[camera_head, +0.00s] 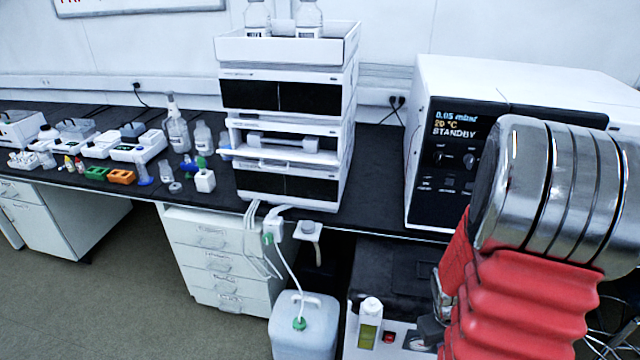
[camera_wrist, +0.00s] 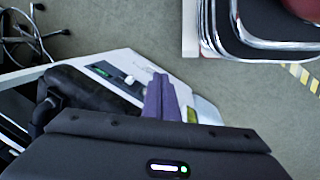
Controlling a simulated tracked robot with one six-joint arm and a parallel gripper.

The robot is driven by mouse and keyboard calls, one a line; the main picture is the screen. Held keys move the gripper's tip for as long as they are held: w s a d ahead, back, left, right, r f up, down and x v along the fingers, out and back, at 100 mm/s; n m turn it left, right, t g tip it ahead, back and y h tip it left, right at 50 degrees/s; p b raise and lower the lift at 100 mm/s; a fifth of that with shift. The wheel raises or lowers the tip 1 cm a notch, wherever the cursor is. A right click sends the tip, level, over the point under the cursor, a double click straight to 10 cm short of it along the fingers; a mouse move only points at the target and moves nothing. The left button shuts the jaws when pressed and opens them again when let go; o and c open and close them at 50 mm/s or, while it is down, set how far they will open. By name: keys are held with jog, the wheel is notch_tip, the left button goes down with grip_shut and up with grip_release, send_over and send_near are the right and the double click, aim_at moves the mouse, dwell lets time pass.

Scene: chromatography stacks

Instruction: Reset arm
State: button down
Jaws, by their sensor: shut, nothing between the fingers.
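My arm, silver with a red ribbed sleeve, fills the right side of the head view; my gripper does not show there. In the wrist view my gripper (camera_wrist: 160,96) shows as two purple fingers lying side by side, shut and empty. They are above a pale panel with a dark inset and are not seen holding anything. The dark wrist housing covers the lower part of that view.
A chromatography stack (camera_head: 290,185) stands on the black bench. An instrument reading STANDBY (camera_head: 455,130) is right of it, partly behind my arm. A white canister (camera_head: 305,330) is below. In the wrist view, a chrome-framed chair (camera_wrist: 260,28) stands upper right over open floor (camera_wrist: 130,25).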

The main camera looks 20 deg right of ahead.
jog(key=w+a+r+n+t+y, duration=0.1)
jog(key=w+a+r+t, duration=0.1)
jog(key=a+r, duration=1.2)
jog(key=w+a+r+n+t, duration=0.1)
jog(key=w+a+r+t, duration=0.2)
jog(key=a+r, duration=1.1)
jog(key=shift+a+r+t+y, duration=0.25)
jog(key=shift+r+t+y, duration=0.15)
jog(key=shift+t, duration=0.4)
jog(key=shift+d, duration=0.1)
